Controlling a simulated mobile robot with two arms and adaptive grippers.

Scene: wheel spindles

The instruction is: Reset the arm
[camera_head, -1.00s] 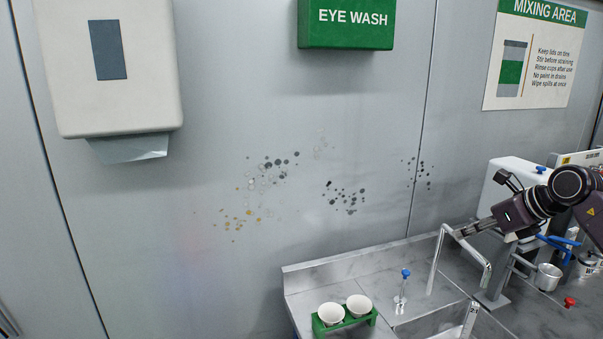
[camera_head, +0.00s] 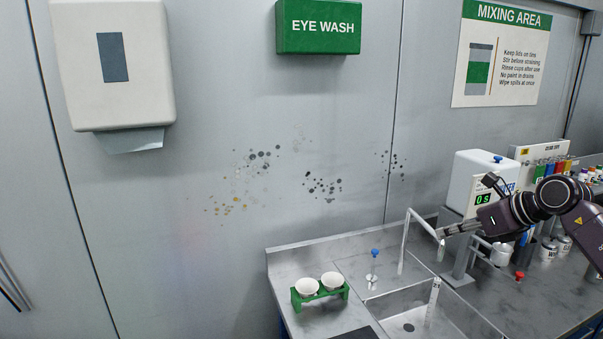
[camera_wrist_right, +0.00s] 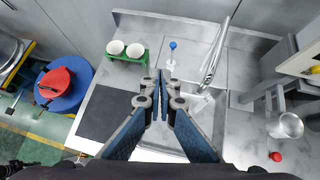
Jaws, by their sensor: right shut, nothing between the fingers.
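My right gripper (camera_head: 448,231) comes in from the right in the head view, held in the air over the sink side of the counter, near the curved tap (camera_head: 405,242). In the right wrist view my right gripper (camera_wrist_right: 159,78) has its two fingers together, with nothing between them. The steel counter (camera_wrist_right: 178,134) lies below it. My left gripper is not in view.
A green rack with two white cups (camera_head: 320,295) stands on the counter's left part. A sink (camera_head: 400,325) holds an upright white strip. A white dispenser (camera_head: 478,172), cans and a red knob (camera_head: 519,275) stand right. A blue drum (camera_wrist_right: 68,92) stands on the floor.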

